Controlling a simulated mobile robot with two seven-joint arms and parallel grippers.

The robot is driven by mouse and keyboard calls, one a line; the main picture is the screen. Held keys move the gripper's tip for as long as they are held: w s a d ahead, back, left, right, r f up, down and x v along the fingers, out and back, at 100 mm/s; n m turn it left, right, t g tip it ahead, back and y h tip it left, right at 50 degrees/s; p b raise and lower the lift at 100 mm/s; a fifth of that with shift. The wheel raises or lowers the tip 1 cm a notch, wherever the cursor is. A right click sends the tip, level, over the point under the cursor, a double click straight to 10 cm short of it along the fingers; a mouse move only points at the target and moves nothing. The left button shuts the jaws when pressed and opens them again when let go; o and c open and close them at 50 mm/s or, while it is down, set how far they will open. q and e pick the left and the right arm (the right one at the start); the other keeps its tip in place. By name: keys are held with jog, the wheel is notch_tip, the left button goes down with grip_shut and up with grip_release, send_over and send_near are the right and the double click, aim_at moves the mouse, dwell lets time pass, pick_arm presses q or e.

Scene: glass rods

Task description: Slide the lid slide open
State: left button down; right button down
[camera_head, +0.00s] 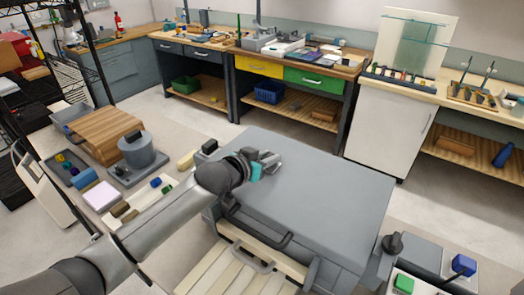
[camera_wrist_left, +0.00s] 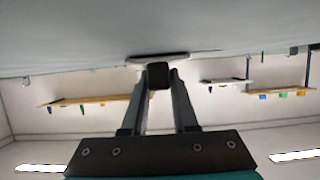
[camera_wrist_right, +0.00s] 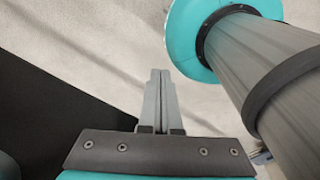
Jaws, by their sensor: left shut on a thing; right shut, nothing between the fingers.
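A large grey box with a flat grey lid (camera_head: 330,190) stands in the middle foreground of the head view. My left gripper (camera_head: 268,162) is over the far left part of the lid. In the left wrist view its fingers (camera_wrist_left: 158,85) are closed on a small dark knob (camera_wrist_left: 158,76). The knob sits against a pale oval base on a grey surface (camera_wrist_left: 60,45), apparently the lid's top. The knob is hidden in the head view. My right gripper (camera_wrist_right: 160,78) is shut and empty above a pale floor; it is outside the head view.
A black handle (camera_head: 233,215) is on the box's near side, above cream slats (camera_head: 215,270). A wooden box (camera_head: 108,133) and a grey cylinder (camera_head: 140,152) stand at left. Small coloured blocks lie at lower right. Workbenches line the back; open floor lies between.

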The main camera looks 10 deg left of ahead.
pick_arm(q)
jog(key=c, duration=0.7)
grip_release()
jog(key=v, duration=1.5)
jog(key=shift+s+r+p, duration=0.1)
jog(key=shift+p, duration=0.2)
